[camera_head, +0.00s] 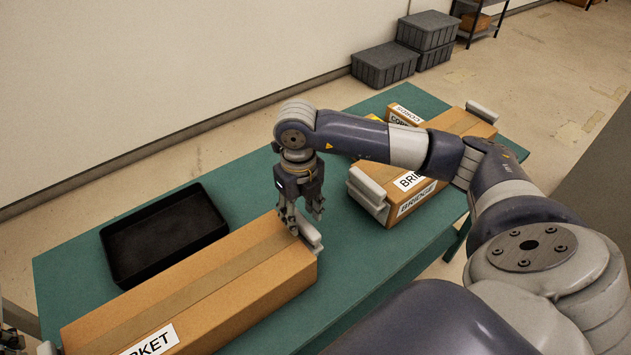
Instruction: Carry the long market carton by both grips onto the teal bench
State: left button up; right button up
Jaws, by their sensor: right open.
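The long market carton (215,290) is brown, with a tape strip along its top and a label ending in "RKET". It lies on the teal bench (80,265) at the front left. Its right grip (308,235) is a pale handle at the far right end. My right gripper (303,218) is open and points down right at that grip; the fingers are not closed on it. The left grip (46,348) shows only as a pale corner at the bottom left. Dark parts, seemingly my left gripper (10,340), show at that edge, mostly cut off.
An empty black tray (122,268) lies behind the carton. A bridge carton (440,185) with pale grips and smaller boxes (407,115) occupy the bench's right part, partly behind my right arm. Grey bins (385,65) stand on the floor beyond.

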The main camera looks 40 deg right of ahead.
notch_tip(320, 180, up, 11)
jog(key=shift+f, duration=0.15)
